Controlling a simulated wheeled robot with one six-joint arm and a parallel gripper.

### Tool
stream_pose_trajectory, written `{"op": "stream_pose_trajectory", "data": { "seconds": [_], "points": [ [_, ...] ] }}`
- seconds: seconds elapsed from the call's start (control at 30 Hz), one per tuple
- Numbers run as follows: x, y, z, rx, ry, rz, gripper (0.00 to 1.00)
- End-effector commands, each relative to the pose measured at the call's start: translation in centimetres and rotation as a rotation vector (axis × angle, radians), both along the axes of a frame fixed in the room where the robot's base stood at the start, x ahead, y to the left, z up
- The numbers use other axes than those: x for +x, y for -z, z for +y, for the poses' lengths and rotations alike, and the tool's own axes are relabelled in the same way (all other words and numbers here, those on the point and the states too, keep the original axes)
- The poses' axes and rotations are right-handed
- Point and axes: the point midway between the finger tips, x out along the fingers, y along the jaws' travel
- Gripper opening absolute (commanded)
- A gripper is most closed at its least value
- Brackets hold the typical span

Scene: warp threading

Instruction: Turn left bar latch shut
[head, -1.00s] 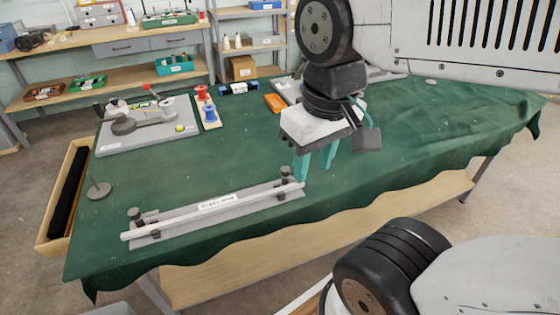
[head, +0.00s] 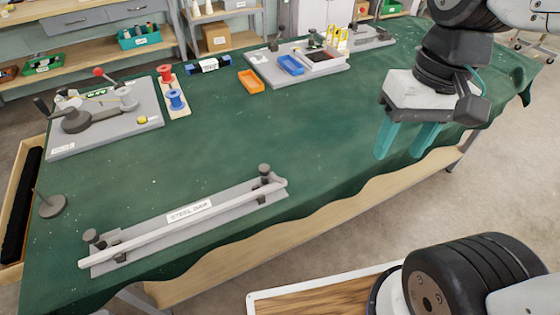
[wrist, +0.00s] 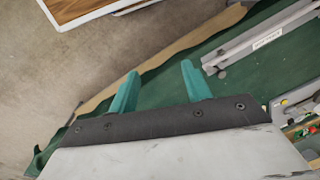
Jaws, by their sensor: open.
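A pale steel bar (head: 185,220) lies along a grey base plate (head: 240,205) with a white label, near the table's front edge. The left bar latch (head: 92,240) is a dark knobbed post at the bar's left end; whether it is turned over the bar is too small to tell. The right latch (head: 265,175) stands at the bar's right end. My gripper (head: 402,153) is open and empty, right of the bar and apart from it. In the wrist view its teal fingers (wrist: 160,72) show nothing between them, and part of the bar fixture (wrist: 232,55) is at upper right.
A grey board with a dark lever (head: 100,118) is at the back left, beside red and blue spools (head: 175,99). A round-based spike (head: 52,206) stands at the left edge. Orange (head: 251,81) and blue (head: 291,65) trays lie farther back. The green cloth's middle is clear.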

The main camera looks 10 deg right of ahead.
Motion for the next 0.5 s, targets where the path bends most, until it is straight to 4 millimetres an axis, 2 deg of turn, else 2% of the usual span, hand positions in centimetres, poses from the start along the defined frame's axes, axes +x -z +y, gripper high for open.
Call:
{"op": "stream_pose_trajectory", "data": {
  "seconds": [0.27,0.5],
  "points": [
    [4.8,2.9,4.1,0.233,0.161,0.359,0.49],
    [9.7,6.5,7.2,0.431,0.331,0.657,0.49]
  ]
}}
